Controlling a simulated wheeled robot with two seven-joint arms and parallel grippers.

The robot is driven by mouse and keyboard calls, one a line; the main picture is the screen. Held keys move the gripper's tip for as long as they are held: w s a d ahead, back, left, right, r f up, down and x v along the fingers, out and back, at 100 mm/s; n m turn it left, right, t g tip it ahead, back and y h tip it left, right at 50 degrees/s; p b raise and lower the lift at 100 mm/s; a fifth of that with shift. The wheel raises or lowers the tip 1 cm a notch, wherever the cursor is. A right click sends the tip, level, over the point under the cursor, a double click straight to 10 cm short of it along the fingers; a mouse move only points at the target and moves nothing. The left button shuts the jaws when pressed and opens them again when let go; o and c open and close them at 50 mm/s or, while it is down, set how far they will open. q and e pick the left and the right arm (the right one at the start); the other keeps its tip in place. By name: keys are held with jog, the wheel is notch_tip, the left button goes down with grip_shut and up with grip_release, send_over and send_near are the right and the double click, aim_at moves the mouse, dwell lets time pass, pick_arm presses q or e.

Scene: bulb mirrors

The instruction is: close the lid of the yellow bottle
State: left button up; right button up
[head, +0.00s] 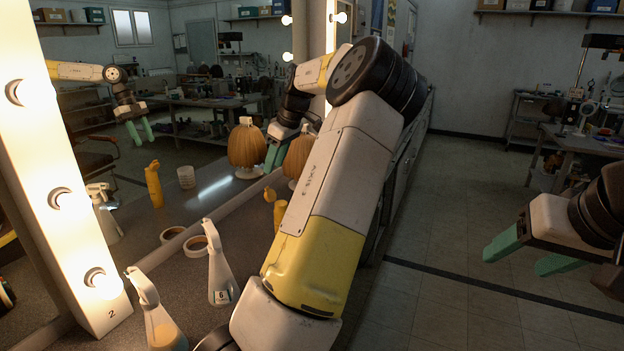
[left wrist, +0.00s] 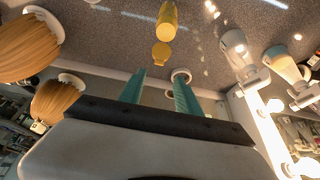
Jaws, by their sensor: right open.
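The yellow bottle (head: 281,217) stands on the counter, partly hidden behind my left arm in the head view. Its round lid (head: 269,194) is flipped open to the side of the top. In the left wrist view the bottle (left wrist: 168,18) shows at the top, with the open lid (left wrist: 161,54) hanging off its end. My left gripper (head: 270,153) is beyond the bottle in the head view, above the counter. Its fingers (left wrist: 160,76) are apart and empty, with the lid showing beyond the gap. My right gripper (head: 525,254) is open and empty at the right, over the floor.
A tape roll (head: 197,246) and two white spray bottles (head: 220,275) (head: 162,325) stand on the counter nearer than the yellow bottle. A wig on a stand (head: 300,152) is at the far end. The mirror (head: 130,210) along the left doubles these things.

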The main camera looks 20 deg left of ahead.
aim_at(270, 191)
pick_arm(q)
jog(key=x, duration=0.7)
jog(key=shift+w+a+f, duration=0.1)
jog(key=shift+w+f, duration=0.05)
jog(key=shift+f, duration=0.15)
grip_shut()
